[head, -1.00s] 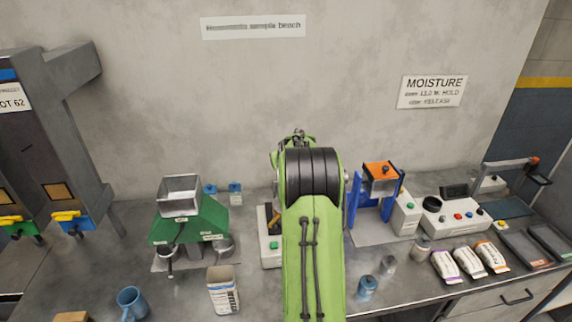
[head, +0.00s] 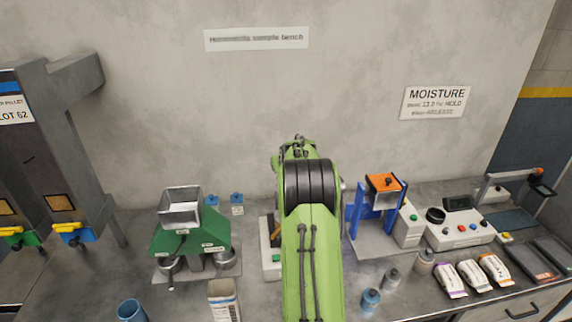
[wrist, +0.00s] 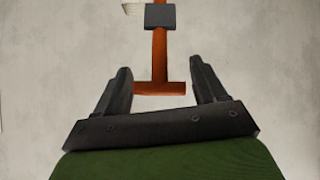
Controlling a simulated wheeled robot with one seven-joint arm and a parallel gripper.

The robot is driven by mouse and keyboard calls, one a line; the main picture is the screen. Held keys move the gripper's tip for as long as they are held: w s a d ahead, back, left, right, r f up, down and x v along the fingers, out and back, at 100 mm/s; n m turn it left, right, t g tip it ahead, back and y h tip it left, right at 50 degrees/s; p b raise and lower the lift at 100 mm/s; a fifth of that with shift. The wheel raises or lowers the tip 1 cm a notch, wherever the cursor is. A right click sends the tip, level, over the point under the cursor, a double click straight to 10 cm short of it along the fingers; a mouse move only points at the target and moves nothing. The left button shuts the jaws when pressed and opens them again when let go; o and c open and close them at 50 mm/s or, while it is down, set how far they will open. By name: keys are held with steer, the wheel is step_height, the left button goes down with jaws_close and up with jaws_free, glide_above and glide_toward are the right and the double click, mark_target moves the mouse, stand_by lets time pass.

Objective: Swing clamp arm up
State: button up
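In the wrist view, an orange bar with a T-shaped end (wrist: 160,88) and a dark block higher on its stem stands against the pale wall. I take it for the clamp arm. My gripper (wrist: 158,75) is open, and the crossbar appears between its two dark fingers. The bar's ends look close to the fingers; I cannot tell whether they touch or how deep the bar sits. In the head view my green arm hides the gripper and most of a pale device (head: 270,260) with a green button.
A green hopper device (head: 190,240) stands to the left. A blue stand with an orange top (head: 384,184) and a button console (head: 460,233) stand to the right. A blue mug (head: 131,311), an open bag (head: 222,302), small bottles and sample packets (head: 448,278) lie along the front.

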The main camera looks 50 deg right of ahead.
steer(key=shift+o, duration=1)
steer(key=b+v, duration=0.3)
steer(key=v, duration=1.2)
steer(key=shift+s+a, duration=0.15)
steer(key=shift+a, duration=0.1)
steer(key=shift+r, duration=0.1)
